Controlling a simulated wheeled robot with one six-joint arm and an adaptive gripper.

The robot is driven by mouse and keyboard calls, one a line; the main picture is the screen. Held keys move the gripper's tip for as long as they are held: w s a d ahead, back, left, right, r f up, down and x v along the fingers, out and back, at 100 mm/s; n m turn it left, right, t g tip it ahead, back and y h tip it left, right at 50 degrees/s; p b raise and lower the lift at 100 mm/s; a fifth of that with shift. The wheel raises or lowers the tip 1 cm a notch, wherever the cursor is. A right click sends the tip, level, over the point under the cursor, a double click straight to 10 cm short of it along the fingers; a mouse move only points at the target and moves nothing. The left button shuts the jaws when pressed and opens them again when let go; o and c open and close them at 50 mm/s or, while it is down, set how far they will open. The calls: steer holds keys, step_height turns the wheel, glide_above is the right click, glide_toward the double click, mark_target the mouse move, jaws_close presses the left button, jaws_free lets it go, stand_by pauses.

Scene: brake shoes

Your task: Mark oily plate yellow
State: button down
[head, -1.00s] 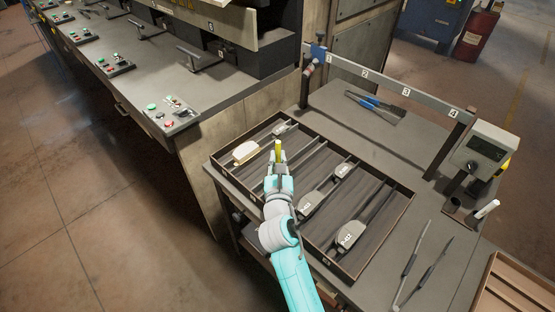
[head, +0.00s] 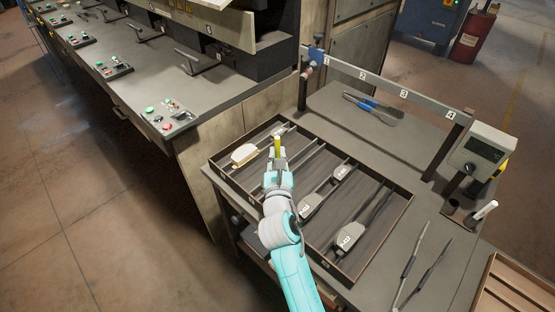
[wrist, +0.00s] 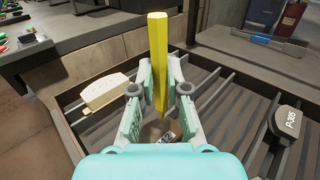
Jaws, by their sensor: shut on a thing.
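My gripper (head: 277,164) is shut on a yellow marker (head: 277,146), held upright over the left part of the wooden-sided tray (head: 383,239). In the wrist view the yellow marker (wrist: 158,50) stands between the fingers and its narrow tip points down. A plate with a pale label (wrist: 168,136) lies below the tip, partly hidden by my gripper; I cannot tell whether they touch. A cream plate (wrist: 106,91) lies left of my gripper and a dark plate marked P-305 (wrist: 286,121) lies right. I cannot tell which plate is oily.
More grey plates (head: 349,236) lie between the tray's dividers. A numbered rail (head: 390,88) stands behind the tray, with a grey display box (head: 485,150) at its right. A cup with white pens (head: 484,211) stands at right.

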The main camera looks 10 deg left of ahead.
mark_target(277, 142)
steer(key=shift+r, duration=2.4)
